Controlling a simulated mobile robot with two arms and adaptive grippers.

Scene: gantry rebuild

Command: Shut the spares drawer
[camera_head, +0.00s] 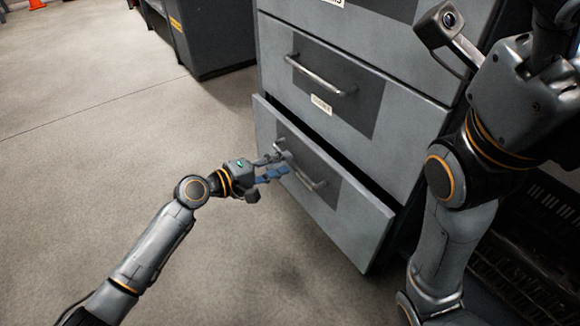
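The bottom drawer (352,228) of a grey cabinet stands partly pulled out, with a dark gap showing along its top edge. I take it for the spares drawer, but no readable name shows on it. Its front has a dark panel with a bar handle (313,184). My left gripper (281,166) is at the left part of this handle, its two fingers spread apart. Whether the fingers touch the handle or the drawer front cannot be told. My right arm fills the right side of the view; its fingertips do not show.
The middle drawer (400,132) above is shut, with its own bar handle (318,76) and a small white label (321,104). A dark grey cabinet (215,38) stands at the back. Black crates (520,272) lie at the lower right. The floor at the left is clear.

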